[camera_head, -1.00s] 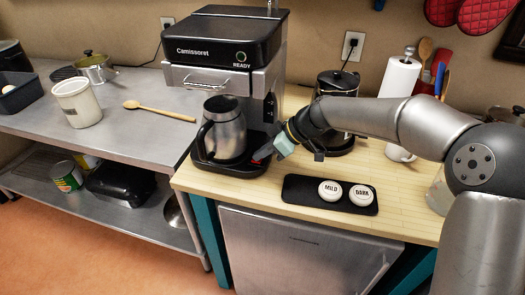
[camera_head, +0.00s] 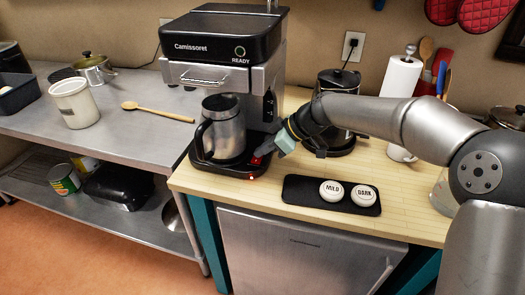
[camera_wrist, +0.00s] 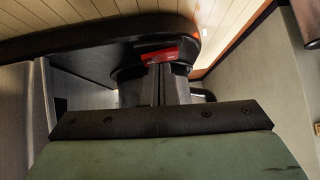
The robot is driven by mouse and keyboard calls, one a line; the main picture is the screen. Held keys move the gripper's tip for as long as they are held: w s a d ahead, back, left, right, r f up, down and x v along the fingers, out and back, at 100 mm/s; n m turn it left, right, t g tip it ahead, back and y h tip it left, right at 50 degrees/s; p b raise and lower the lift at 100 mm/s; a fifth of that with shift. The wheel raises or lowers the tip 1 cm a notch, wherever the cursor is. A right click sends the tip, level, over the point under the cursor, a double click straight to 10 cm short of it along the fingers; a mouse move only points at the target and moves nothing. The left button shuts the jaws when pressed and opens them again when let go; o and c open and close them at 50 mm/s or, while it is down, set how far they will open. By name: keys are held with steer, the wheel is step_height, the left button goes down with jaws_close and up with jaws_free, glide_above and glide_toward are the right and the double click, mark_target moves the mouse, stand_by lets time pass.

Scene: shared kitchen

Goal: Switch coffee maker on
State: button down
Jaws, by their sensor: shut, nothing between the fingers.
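The coffee maker (camera_head: 222,42) is black and silver, labelled Camissoret, and stands on the wooden counter. It has a ring mark with READY on its top front. A red switch (camera_head: 257,160) is at the right of the base, and a small red light (camera_head: 251,177) glows at the base's front edge. My gripper (camera_head: 262,152) is shut and empty, its tips at the red switch. In the wrist view, the red switch (camera_wrist: 158,55) shows just past the shut fingertips (camera_wrist: 160,80); contact is unclear.
A black tray (camera_head: 300,190) with two round MILD and DARK pods lies right of the base. A steel table (camera_head: 125,130) with a spoon and pots is at left.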

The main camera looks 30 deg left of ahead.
steer(key=shift+r, duration=0.1)
steer(key=shift+r, duration=0.35)
steer(key=r, duration=0.1)
steer(key=r+p, duration=0.1)
steer(key=r, duration=0.1)
steer(key=shift+s+r, duration=0.1)
steer(key=shift+s, duration=0.15)
steer(key=s+b+v, duration=0.1)
steer(key=v, duration=0.9)
steer(key=shift+d, duration=0.25)
steer(key=shift+s, duration=0.1)
steer(key=s+d+f+m+t+h, duration=0.1)
steer(key=s+d+f+m+h, duration=0.15)
steer(key=d, duration=0.45)
steer(key=s+d+f+m+t+h, duration=0.1)
steer(key=d+f+m, duration=0.25)
steer(key=d, duration=0.35)
steer(key=s+d+f+m+t+h, duration=0.1)
steer(key=s+d+f+m+h, duration=0.1)
steer(key=d+m, duration=0.35)
steer(key=s+d+f+m+h, duration=0.1)
steer(key=s+d+f+m, duration=0.2)
steer(key=s+d, duration=0.4)
steer(key=s+d+f+m+h, duration=0.1)
steer(key=s+d+f+m, duration=0.2)
steer(key=d, duration=0.9)
steer(key=s+m, duration=0.3)
steer(key=s, duration=0.1)
steer(key=shift+f+h, duration=0.15)
steer(key=shift+h, duration=0.2)
